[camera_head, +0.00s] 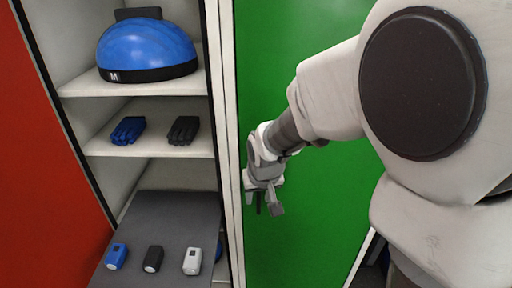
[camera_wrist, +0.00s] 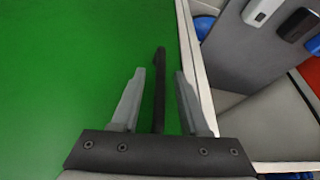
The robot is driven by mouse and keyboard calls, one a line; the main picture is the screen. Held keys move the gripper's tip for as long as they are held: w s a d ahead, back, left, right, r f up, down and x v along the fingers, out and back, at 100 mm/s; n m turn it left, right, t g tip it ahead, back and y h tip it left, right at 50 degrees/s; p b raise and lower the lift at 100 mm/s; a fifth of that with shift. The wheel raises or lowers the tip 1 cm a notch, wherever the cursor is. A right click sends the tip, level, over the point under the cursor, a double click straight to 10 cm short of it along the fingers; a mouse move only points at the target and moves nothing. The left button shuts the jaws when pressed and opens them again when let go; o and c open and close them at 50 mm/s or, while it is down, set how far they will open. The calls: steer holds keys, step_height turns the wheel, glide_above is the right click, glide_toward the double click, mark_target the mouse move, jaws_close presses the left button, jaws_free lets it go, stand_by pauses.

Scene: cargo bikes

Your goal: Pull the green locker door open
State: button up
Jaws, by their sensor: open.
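The green locker door (camera_head: 310,235) fills the middle of the head view and the left of the wrist view (camera_wrist: 60,70). It looks flush with the white frame post (camera_head: 229,130) at its left edge. A dark upright bar handle (camera_wrist: 160,70) shows on the door near that edge. My gripper (camera_head: 263,204) is at the door's left side, in front of the handle. In the wrist view its two grey fingers (camera_wrist: 160,82) are apart, one on each side of the handle, with gaps to both. My arm hides part of the door.
Left of the door is an open locker with a blue helmet (camera_head: 148,46), blue gloves (camera_head: 128,130) and black gloves (camera_head: 183,130) on shelves. A dark grey board (camera_head: 165,220) below holds three small devices. A red panel (camera_head: 45,150) stands at far left.

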jaws_close()
stand_by(1.5)
